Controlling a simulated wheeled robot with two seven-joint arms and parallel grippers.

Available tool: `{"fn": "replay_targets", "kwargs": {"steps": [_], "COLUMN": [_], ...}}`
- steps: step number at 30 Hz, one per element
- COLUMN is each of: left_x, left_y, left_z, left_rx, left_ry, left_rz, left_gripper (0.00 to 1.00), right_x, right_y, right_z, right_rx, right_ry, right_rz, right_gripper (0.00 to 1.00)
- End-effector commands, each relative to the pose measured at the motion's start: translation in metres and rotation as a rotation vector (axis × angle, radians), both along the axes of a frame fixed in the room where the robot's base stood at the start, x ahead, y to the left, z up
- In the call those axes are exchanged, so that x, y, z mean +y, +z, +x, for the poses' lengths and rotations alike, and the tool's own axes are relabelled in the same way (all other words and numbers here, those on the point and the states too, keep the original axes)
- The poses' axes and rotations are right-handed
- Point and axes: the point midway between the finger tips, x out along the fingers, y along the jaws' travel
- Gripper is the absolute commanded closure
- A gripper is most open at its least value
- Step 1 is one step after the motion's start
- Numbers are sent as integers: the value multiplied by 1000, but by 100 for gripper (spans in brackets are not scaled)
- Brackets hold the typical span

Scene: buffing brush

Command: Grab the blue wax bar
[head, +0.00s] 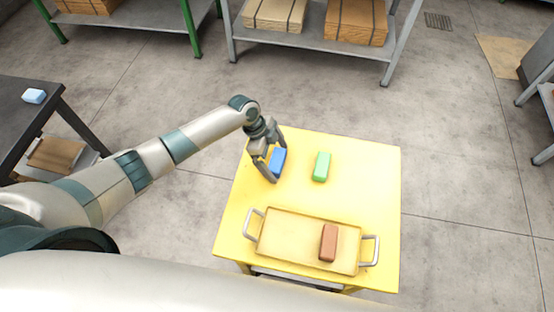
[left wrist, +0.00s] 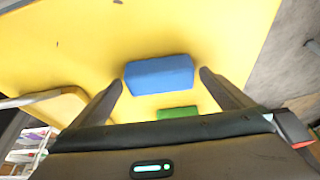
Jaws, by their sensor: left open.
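The blue wax bar (head: 277,161) lies on the yellow table (head: 372,205) near its far left corner. My left gripper (head: 275,165) is open at the bar, with a finger on either side of it in the head view. In the left wrist view the blue bar (left wrist: 159,75) sits between the two open fingertips (left wrist: 162,78), with a small gap on each side. Whether a finger touches it I cannot tell. My right gripper is not in view.
A green bar (head: 321,166) stands to the right of the blue one. A handled tray (head: 285,240) at the table's near side holds a brown bar (head: 328,242). A dark table (head: 30,110) at the left bears a light blue block (head: 34,96).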

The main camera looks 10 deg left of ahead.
Motion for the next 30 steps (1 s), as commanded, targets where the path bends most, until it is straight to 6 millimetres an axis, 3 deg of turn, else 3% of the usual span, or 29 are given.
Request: {"fn": "replay_targets", "kwargs": {"steps": [16, 17, 23, 30], "left_x": [-1, -1, -1, -1], "left_y": [-5, -5, -5, -4], "left_z": [0, 0, 0, 1], "left_rx": [-1, -1, -1, -2], "left_ry": [0, 0, 0, 1], "left_rz": [1, 1, 1, 0], "left_gripper": [0, 2, 48, 48], "right_x": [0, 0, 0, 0], "right_y": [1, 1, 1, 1], "right_z": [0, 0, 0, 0], "right_rx": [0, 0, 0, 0], "right_ry": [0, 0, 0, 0], "right_rz": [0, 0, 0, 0], "right_gripper": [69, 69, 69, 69]}}
